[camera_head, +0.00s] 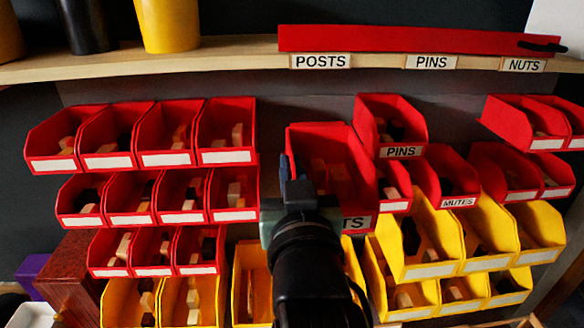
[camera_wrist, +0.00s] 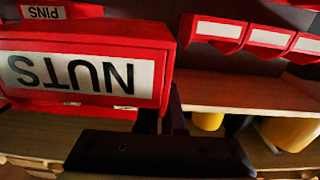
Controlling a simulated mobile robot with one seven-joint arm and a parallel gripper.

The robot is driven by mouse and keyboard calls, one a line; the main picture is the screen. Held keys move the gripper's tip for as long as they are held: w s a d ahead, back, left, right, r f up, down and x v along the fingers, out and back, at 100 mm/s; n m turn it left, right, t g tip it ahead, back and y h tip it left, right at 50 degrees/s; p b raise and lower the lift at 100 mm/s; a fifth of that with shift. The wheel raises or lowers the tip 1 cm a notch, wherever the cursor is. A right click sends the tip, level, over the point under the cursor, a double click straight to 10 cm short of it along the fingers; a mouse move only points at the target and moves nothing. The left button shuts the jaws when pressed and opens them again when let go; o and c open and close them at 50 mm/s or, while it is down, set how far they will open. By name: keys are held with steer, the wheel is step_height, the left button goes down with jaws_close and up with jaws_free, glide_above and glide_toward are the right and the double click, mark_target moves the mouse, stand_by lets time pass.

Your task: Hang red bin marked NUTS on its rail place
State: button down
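The red bin marked NUTS (camera_head: 335,165) is in front of the rack in the head view, open side up. Only the end of its label shows there, past my arm. In the wrist view the bin's front (camera_wrist: 85,110) fills the left, with the NUTS label (camera_wrist: 80,77) upside down. My gripper (camera_head: 292,172) is at the bin's left wall in the head view. Its fingers (camera_wrist: 163,112) stand on either side of that wall in the wrist view and look closed on it. A small NUTS shelf label (camera_head: 524,65) is at the upper right.
A red PINS bin (camera_head: 390,130) hangs right of the held bin, close to it, with a MUTES bin (camera_head: 446,180) lower right. Bare grey panel (camera_head: 455,115) shows right of PINS. Yellow bins (camera_head: 430,240) are below. The wooden shelf (camera_head: 230,52) runs above.

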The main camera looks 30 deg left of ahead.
steer(key=shift+s+d, duration=0.15)
steer(key=shift+s, duration=0.05)
steer(key=shift+w, duration=0.15)
